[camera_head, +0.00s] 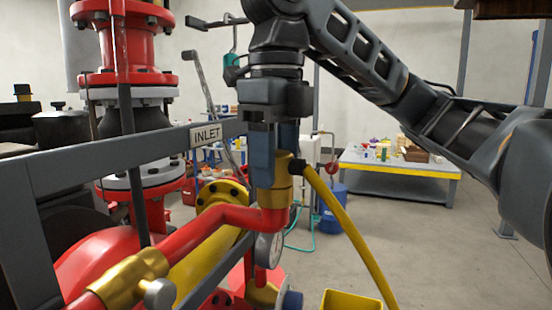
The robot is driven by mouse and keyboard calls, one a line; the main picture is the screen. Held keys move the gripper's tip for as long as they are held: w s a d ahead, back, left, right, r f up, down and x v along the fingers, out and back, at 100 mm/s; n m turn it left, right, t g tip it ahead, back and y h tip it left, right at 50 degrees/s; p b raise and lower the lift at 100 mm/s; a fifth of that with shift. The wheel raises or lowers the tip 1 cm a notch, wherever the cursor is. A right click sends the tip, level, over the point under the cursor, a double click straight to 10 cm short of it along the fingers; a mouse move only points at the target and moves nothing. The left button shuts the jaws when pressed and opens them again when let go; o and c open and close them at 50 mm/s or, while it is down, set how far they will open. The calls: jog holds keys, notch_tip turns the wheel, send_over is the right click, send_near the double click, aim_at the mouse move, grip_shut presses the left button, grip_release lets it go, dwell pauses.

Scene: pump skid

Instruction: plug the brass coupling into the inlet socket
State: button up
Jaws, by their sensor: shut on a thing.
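My gripper (274,178) points straight down, its blue fingers shut on the brass coupling (283,170). A yellow hose (346,232) leaves the coupling's right side through a black fitting and curves down to the right. The coupling is upright over the raised end of the red pipe (240,217). Brass (273,198) shows below the fingertips, meeting the red pipe end. I cannot tell whether this lower brass is the coupling or the inlet socket, nor how deep the coupling sits. The fingers hide part of the coupling.
A grey rail with the INLET sign (207,135) runs left of my gripper. A pressure gauge (268,248) and a brass valve (130,278) are on the pipework below. A yellow bin (351,301) stands lower right.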

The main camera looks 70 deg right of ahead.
jog(key=o, duration=1.2)
jog(key=shift+o, duration=0.2)
jog(key=shift+r, duration=0.15)
notch_tip(320, 180, up, 8)
jog(key=shift+f, duration=0.2)
